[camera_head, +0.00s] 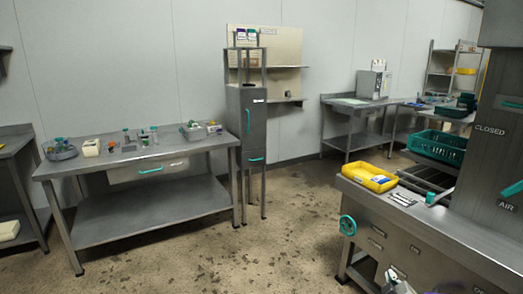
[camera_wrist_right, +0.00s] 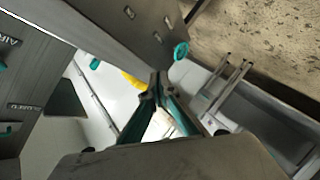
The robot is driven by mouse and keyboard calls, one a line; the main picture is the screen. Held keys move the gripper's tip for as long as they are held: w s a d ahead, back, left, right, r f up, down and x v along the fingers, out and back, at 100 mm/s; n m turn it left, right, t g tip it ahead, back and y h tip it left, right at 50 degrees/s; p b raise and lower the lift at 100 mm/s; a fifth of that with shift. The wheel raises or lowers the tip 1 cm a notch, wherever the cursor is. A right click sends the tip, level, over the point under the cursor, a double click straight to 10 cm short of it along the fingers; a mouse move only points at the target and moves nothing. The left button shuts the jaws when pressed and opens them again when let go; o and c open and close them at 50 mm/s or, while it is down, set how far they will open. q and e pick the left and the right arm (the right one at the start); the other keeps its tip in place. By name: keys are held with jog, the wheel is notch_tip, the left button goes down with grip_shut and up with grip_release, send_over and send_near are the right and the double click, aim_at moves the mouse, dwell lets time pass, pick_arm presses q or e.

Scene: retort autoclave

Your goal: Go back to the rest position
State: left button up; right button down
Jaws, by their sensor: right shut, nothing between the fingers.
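My right gripper (camera_head: 393,281) shows only in small part at the bottom edge of the head view, in front of the steel cabinet on the right. In the right wrist view its two dark and teal fingers (camera_wrist_right: 156,86) come together at the tips, with nothing held between them. A teal handwheel (camera_wrist_right: 181,50) and the steel cabinet front lie beyond the fingers, apart from them. My left gripper does not show in either view.
The steel cabinet (camera_head: 415,235) carries a yellow tray (camera_head: 368,180) and a teal handwheel (camera_head: 347,225). A steel table (camera_head: 145,163) with several small items stands at the left. A narrow grey cabinet (camera_head: 247,120) stands mid-room. The floor (camera_head: 260,250) between is clear.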

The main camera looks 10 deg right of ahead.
jog(key=s+a+f+y, duration=0.3)
jog(key=s+a+f, duration=0.1)
jog(key=s+a, duration=0.5)
jog(key=s+a+f+g+y+p, duration=0.1)
jog(key=s+a+f+y, duration=0.2)
jog(key=s+a, duration=0.6)
jog(key=s+a+f+g+y, duration=0.1)
jog(key=s+a+f+y, duration=0.2)
jog(key=s+a+f, duration=0.3)
jog(key=s+a, duration=0.2)
jog(key=s, duration=0.3)
jog(key=shift+s+a+f+m+p, duration=0.3)
jog(key=shift+a+m+p, duration=0.05)
jog(key=shift+a+m, duration=0.05)
